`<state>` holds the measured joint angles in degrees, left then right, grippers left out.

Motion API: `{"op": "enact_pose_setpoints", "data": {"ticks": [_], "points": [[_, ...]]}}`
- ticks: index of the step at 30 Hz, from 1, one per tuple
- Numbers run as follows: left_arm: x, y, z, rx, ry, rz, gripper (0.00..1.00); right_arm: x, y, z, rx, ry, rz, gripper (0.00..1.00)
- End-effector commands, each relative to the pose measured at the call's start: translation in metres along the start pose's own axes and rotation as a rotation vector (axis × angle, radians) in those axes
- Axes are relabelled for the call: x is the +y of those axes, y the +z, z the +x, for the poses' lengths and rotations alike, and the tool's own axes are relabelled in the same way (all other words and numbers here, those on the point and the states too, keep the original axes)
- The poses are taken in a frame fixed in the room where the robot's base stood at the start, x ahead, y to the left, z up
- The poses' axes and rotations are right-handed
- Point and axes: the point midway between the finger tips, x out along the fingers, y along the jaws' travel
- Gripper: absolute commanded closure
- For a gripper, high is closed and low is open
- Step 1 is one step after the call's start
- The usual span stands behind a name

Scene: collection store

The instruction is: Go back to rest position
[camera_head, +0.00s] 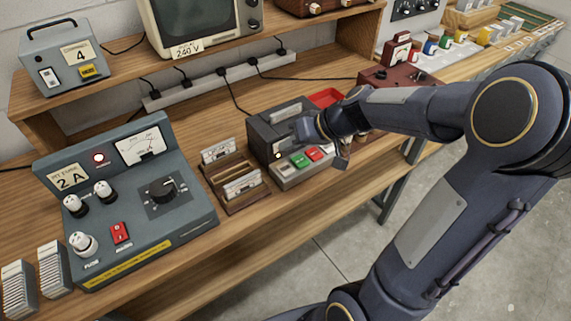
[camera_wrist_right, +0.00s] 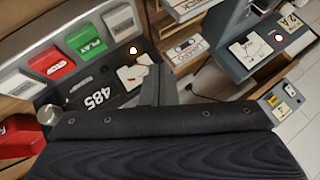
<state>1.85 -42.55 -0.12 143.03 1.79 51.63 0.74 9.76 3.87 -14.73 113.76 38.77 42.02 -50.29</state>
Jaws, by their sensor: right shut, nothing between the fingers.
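My right arm reaches in from the right in the head view. Its gripper (camera_head: 301,130) is shut and empty over the dark cassette recorder (camera_head: 262,138) on the bench. The recorder has a row of keys, with a green key (camera_head: 299,160) and a red key (camera_head: 313,153) between pale ones. In the right wrist view the green key (camera_wrist_right: 86,39) reads PLAY, beside the red key (camera_wrist_right: 52,63), and the number 485 shows on the recorder. I cannot tell whether the gripper touches the recorder. My left gripper is not in view.
A grey power unit (camera_head: 190,207) marked 2 A and a wooden cassette rack (camera_head: 246,205) stand left of the recorder. A red tray (camera_head: 326,97) lies behind it. A shelf (camera_head: 130,75) with a television (camera_head: 168,30) runs above. Open floor (camera_head: 440,240) shows at the right.

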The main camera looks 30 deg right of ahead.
Motion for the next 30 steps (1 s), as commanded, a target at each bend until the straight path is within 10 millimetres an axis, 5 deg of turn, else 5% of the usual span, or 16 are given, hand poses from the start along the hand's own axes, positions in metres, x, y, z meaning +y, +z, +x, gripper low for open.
{"op": "enact_pose_setpoints", "data": {"ticks": [22, 26, 30], "points": [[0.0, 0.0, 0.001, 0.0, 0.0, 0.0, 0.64, -0.003, 0.003, -0.002, -0.002, -0.002, 0.0, 1.0], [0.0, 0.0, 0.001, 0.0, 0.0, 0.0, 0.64, -0.03, 0.021, -0.021, -0.018, -0.017, 0.002, 1.0], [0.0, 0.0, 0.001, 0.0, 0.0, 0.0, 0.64, -0.073, 0.071, -0.053, -0.064, -0.008, 0.004, 1.0]]}}
